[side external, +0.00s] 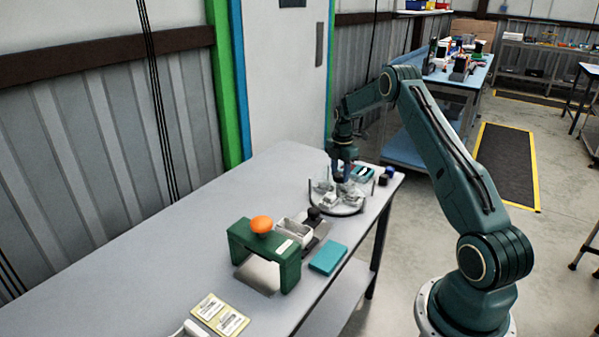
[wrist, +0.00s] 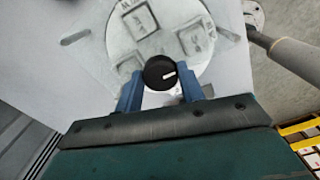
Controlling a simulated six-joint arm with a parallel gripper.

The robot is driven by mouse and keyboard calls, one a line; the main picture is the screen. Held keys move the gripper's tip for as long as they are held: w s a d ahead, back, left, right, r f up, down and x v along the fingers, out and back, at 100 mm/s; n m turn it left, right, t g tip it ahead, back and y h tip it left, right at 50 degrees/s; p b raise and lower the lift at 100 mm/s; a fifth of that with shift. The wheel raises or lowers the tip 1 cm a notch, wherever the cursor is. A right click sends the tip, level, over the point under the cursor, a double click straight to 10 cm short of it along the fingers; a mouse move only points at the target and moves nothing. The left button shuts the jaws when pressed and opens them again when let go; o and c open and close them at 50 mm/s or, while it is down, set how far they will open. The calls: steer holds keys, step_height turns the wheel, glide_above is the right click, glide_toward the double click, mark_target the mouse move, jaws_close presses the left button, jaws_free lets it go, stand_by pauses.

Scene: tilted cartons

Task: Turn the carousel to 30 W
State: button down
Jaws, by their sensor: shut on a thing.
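The carousel (side external: 350,210) is a round grey turntable with upright posts and pale blocks, near the right end of the table. The wrist view shows part of its pale disc (wrist: 172,52), with raised square parts and dark lettering too small to read surely. A black round knob (wrist: 159,73) with a white pointer mark sits between the blue fingers of my gripper (wrist: 160,88). The pointer aims to the right in that view. My gripper (side external: 343,180) points down over the carousel, shut on the knob. In the side view the knob is hidden by the gripper.
The table's left part is clear.

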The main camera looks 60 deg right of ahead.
steer(key=shift+r+n, duration=0.1)
steer(key=shift+n, duration=0.2)
stand_by(0.4)
steer(key=c, duration=0.9)
jaws_free()
step_height(320, 180, up, 14)
steer(key=shift+f, duration=0.1)
